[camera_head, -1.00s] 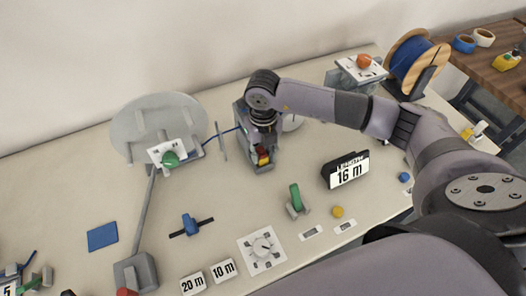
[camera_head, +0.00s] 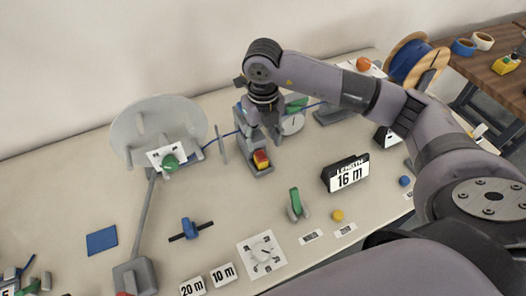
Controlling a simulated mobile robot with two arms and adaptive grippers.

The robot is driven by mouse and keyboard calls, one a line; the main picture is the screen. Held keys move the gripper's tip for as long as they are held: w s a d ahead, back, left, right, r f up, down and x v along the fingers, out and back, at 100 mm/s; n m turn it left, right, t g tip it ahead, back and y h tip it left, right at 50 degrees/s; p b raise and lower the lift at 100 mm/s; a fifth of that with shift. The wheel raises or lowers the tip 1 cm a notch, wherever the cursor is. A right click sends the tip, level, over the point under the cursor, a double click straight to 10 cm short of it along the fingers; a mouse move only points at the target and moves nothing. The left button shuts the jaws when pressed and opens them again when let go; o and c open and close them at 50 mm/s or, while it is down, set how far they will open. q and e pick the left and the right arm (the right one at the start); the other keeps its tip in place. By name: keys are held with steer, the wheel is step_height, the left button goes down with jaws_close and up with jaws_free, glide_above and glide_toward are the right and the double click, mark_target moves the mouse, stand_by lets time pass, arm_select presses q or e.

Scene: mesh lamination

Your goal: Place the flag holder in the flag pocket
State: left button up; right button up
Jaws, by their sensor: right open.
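The gripper hides part of the grey device behind. My left gripper is not in view.
A black 16 m display (camera_head: 347,174), a green lever (camera_head: 295,203) and a white knob plate (camera_head: 262,256) are in front. Bare table lies between.

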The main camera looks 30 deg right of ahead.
step_height(320, 180, up, 6)
steer(key=shift+f+b, duration=0.25)
steer(key=shift+b, duration=0.1)
